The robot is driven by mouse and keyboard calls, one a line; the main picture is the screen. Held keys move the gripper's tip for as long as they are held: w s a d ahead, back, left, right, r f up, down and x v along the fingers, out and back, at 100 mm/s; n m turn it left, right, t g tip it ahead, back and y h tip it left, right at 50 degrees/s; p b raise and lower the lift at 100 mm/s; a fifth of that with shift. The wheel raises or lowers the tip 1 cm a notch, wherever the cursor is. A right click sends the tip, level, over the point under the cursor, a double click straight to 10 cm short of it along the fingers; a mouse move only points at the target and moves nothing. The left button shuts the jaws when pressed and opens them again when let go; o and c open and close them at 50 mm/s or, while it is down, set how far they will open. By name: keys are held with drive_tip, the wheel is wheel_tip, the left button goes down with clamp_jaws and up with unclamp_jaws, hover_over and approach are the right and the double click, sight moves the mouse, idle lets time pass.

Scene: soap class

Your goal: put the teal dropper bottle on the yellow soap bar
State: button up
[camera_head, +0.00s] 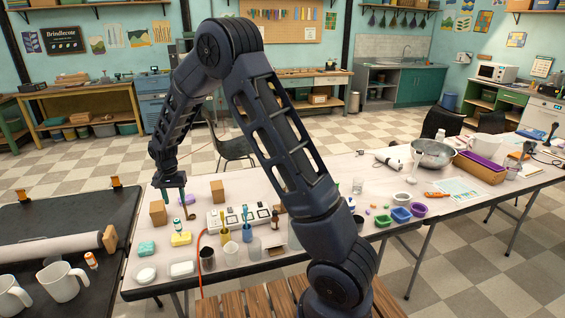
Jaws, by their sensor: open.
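The yellow soap bar (181,240) lies on the left part of the white table. The small teal dropper bottle (178,227) appears upright on top of the soap bar, though it is small here and the exact contact is hard to make out. My gripper (174,197) points down above and a little behind the bottle. It is open, with a gap between it and the bottle, and nothing shows between its fingers.
Wooden blocks (158,213) and a brown pipe-shaped object (189,208) stand close to my gripper.

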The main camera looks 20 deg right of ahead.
drive_tip(key=s+d+r+n+t, duration=0.1)
drive_tip(key=s+d+r, duration=0.3)
drive_tip(key=d+r, duration=0.75)
drive_tip(key=s+d+r+t, duration=0.1)
drive_tip(key=s+d+r, duration=0.3)
drive_tip(key=d+r, duration=0.75)
drive_tip(key=s+d+r+t, duration=0.1)
drive_tip(key=s+d, duration=0.8)
drive_tip(key=s, duration=0.2)
drive_tip(key=s+d+r+n+t, duration=0.1)
drive_tip(key=s+d+r, duration=0.1)
drive_tip(key=s+d, duration=0.6)
drive_tip(key=s, duration=0.3)
drive_tip(key=shift+d, duration=0.35)
